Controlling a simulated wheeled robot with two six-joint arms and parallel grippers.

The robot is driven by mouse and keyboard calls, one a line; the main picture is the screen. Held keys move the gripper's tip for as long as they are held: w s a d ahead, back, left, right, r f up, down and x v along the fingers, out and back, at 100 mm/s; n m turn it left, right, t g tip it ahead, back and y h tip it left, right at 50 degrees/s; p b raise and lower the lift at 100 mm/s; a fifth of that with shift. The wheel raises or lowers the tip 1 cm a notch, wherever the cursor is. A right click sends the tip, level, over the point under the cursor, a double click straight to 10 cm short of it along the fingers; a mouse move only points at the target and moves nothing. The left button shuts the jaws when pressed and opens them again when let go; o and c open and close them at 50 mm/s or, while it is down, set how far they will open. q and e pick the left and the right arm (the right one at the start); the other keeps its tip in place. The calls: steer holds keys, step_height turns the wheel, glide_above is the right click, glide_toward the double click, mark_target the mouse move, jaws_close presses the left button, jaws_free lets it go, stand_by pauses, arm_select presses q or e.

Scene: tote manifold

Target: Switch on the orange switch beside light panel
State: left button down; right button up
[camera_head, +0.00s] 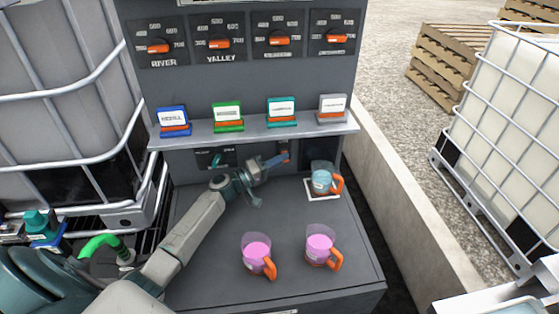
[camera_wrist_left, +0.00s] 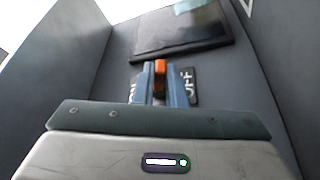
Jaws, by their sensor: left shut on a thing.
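The orange switch (camera_wrist_left: 159,67) sits on a dark plate (camera_wrist_left: 192,85) lettered ON at the left and OFF at the right in the left wrist view. It also shows as a small orange patch in the head view (camera_head: 284,154). My left gripper (camera_wrist_left: 160,84) is shut on the switch, with one blue finger on each side; in the head view it reaches under the shelf to the back wall (camera_head: 276,160). A dark, unlit-looking panel (camera_wrist_left: 180,30) is mounted beside the switch plate. My right gripper is not in view.
A shelf (camera_head: 255,130) with several coloured label stands hangs above my left gripper. Two cups with pink contents (camera_head: 256,250) (camera_head: 320,245) and a cup with blue contents (camera_head: 321,181) on a white square stand on the grey counter (camera_head: 215,275). Orange knobs line the panel above.

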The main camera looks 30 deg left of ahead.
arm_select(q)
steer(key=shift+r+n+g+y+p, duration=0.25)
steer(key=shift+r+n+g+p, duration=0.3)
steer(key=shift+n+p, duration=1.1)
steer(key=shift+r+n+g+y+p, duration=0.35)
steer(key=shift+n+g+p, duration=0.25)
steer(key=shift+n+p, duration=1.05)
steer(key=shift+r+n+g+y+p, duration=0.2)
steer(key=shift+r+n+g+p, duration=0.35)
steer(key=shift+n+p, duration=1.1)
steer(key=c, duration=1.5)
jaws_free()
steer(key=shift+b+v, duration=2.25)
steer(key=shift+v, duration=3.15)
